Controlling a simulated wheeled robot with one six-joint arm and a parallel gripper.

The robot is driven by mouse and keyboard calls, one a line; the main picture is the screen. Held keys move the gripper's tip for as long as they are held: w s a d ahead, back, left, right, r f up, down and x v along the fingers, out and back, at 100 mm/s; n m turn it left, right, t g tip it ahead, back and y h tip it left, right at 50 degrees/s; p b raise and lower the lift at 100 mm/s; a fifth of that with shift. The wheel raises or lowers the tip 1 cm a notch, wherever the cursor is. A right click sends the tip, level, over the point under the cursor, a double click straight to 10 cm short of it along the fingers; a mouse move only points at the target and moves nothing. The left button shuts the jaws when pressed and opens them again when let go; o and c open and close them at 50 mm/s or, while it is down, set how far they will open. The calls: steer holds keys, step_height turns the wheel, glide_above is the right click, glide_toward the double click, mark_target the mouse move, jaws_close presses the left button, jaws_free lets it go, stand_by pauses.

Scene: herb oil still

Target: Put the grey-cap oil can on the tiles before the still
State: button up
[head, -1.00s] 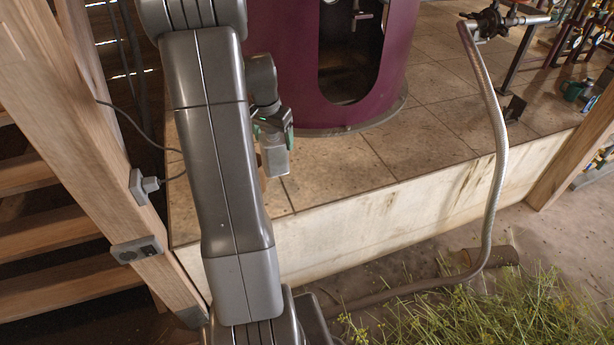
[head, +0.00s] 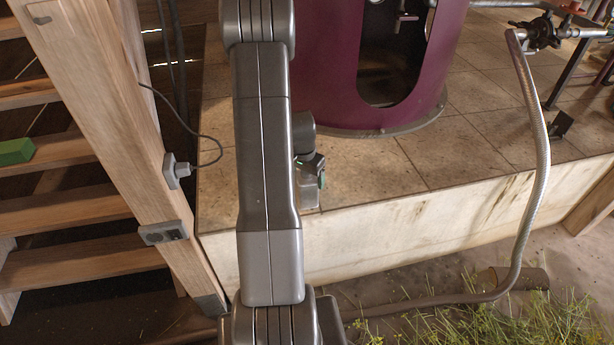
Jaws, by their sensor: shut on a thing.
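The still (head: 310,75) is a dark maroon drum with an arched opening, standing on the tiles (head: 372,172). My gripper (head: 313,178) is just in front of the still's base, over the left part of the tiles near their front edge. It is shut on the grey oil can (head: 309,198), of which only a small part shows beside my arm. My arm covers the can's left side, and its cap cannot be made out. I cannot tell whether the can touches the tiles.
A wooden post (head: 110,110) with a socket box and plug stands left of the platform, beside wooden steps (head: 75,210) with a green block (head: 16,151). A metal hose (head: 541,150) hangs at right, above cut herbs (head: 500,320). Tiles right of my gripper are clear.

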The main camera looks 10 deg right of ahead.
steer(key=o, duration=1.1)
steer(key=r, duration=0.4)
steer(key=s+r, duration=0.1)
steer(key=r, duration=0.3)
steer(key=a+r+p, duration=0.1)
steer(key=r, duration=0.3)
steer(key=shift+s+a, duration=0.1)
steer(key=shift+s, duration=0.05)
